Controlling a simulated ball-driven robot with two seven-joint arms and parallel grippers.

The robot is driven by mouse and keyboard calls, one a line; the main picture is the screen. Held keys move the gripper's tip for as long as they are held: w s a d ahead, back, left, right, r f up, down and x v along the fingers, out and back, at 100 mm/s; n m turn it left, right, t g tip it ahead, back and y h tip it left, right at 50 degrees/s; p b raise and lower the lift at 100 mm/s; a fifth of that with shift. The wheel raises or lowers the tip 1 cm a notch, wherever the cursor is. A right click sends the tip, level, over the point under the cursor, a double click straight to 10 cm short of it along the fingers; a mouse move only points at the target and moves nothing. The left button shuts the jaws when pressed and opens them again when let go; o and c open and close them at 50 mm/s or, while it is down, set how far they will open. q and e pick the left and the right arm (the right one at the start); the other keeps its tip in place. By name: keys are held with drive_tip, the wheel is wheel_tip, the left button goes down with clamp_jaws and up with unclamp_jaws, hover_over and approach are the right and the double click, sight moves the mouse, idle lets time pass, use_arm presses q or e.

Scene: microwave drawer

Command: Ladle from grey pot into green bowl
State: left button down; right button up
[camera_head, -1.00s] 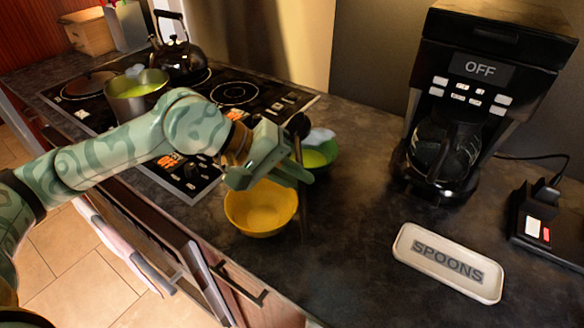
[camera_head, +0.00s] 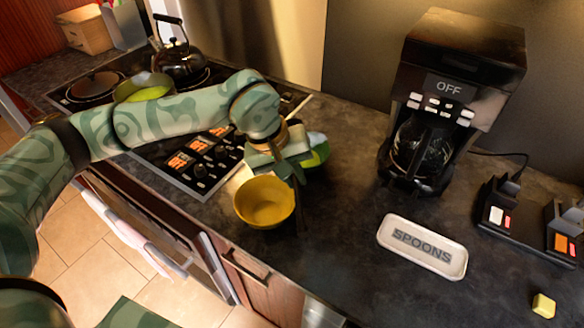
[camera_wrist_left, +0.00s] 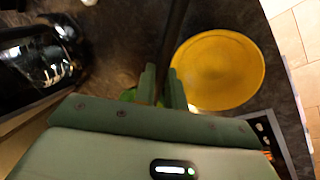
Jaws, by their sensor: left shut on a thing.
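My left gripper (camera_head: 285,165) is shut on a dark upright handle, likely the ladle's, above the counter beside the yellow bowl. The dark handle (camera_wrist_left: 175,35) also shows between the fingers in the left wrist view. The green bowl (camera_head: 319,155) is behind the gripper and mostly hidden; a pale blue piece shows at it, and I cannot tell what it is. The grey pot (camera_head: 124,96) with green contents stands on the stove at the left, partly hidden by my arm. The ladle's head cannot be made out. My right gripper is not in view.
A yellow bowl (camera_head: 263,204) sits at the counter's front edge, near the gripper. A black kettle (camera_head: 180,62) stands behind the pot. A coffee maker (camera_head: 440,110), a white SPOONS tray (camera_head: 422,248) and a small yellow block (camera_head: 543,305) are to the right. The counter between is clear.

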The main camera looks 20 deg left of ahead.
use_arm(q)
drive_tip(key=r+g+y+p, duration=0.1)
drive_tip(key=y+p, duration=0.1)
drive_tip(key=p, duration=0.2)
drive_tip(key=shift+r, duration=0.1)
drive_tip(key=shift+g+y+p, duration=0.35)
drive_tip(key=shift+g+y, duration=0.05)
drive_tip(key=shift+y, duration=0.3)
